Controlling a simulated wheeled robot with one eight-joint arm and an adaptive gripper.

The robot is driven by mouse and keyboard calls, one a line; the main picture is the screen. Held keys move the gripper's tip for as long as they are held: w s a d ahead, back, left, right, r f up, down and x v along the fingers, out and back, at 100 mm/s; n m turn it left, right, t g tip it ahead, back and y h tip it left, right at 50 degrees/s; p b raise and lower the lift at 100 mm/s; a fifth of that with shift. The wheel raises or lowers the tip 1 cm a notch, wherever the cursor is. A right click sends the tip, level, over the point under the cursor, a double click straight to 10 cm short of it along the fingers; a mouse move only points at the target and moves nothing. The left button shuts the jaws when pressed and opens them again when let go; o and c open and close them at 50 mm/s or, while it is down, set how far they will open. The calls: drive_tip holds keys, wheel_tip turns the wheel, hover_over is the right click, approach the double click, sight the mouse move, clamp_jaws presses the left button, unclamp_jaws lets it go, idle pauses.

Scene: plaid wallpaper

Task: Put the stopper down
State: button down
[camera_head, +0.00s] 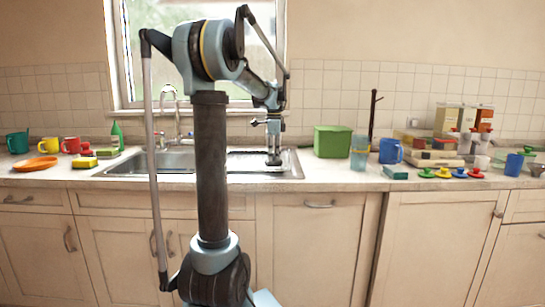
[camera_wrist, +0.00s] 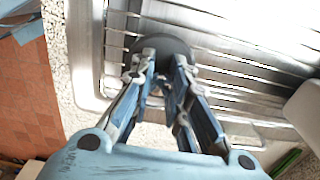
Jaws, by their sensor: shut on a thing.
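The stopper (camera_wrist: 176,48) is a dark round disc in the wrist view, between and just beyond my fingertips. My gripper (camera_wrist: 163,68) is shut on it. In the head view my gripper (camera_head: 274,150) points straight down over the ribbed drainboard (camera_head: 290,168) to the right of the sink. The dark stopper (camera_head: 274,161) shows there at the fingertips, at or just above the drainboard surface. I cannot tell whether it touches the metal. The fingers hide part of it.
A green box (camera_head: 332,141) stands right of the drainboard, with a clear blue cup (camera_head: 359,152) and a blue pitcher (camera_head: 390,151) beyond it. The faucet (camera_head: 176,115) rises behind the sink at left. Bare counter (camera_head: 335,177) lies in front of the green box.

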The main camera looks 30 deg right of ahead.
drive_tip(key=c, duration=1.5)
unclamp_jaws()
drive_tip(key=shift+f, duration=0.1)
drive_tip(key=shift+c, duration=0.2)
wheel_tip(320, 180, up, 12)
drive_tip(key=s+a+f+n, duration=0.2)
drive_tip(key=a+f+n, duration=0.15)
drive_tip(key=a, duration=0.55)
drive_tip(key=s+a+f+n+t, duration=0.1)
drive_tip(key=s+a+f+n, duration=0.2)
drive_tip(key=a, duration=0.5)
drive_tip(key=s+a+f+n, duration=0.1)
drive_tip(key=a+f+n, duration=0.35)
drive_tip(key=a, duration=0.45)
drive_tip(key=s+a+f+n, duration=0.6)
drive_tip(key=s+a+f, duration=0.1)
drive_tip(key=f, duration=0.3)
drive_tip(key=s+a+f+n+t, duration=0.1)
drive_tip(key=s+a+f+n, duration=0.6)
drive_tip(key=s+f, duration=0.2)
wheel_tip(320, 180, down, 2)
drive_tip(key=shift+s+a+f+n, duration=0.15)
drive_tip(key=shift+a+f+n, duration=0.05)
drive_tip(key=shift+a+n, duration=0.1)
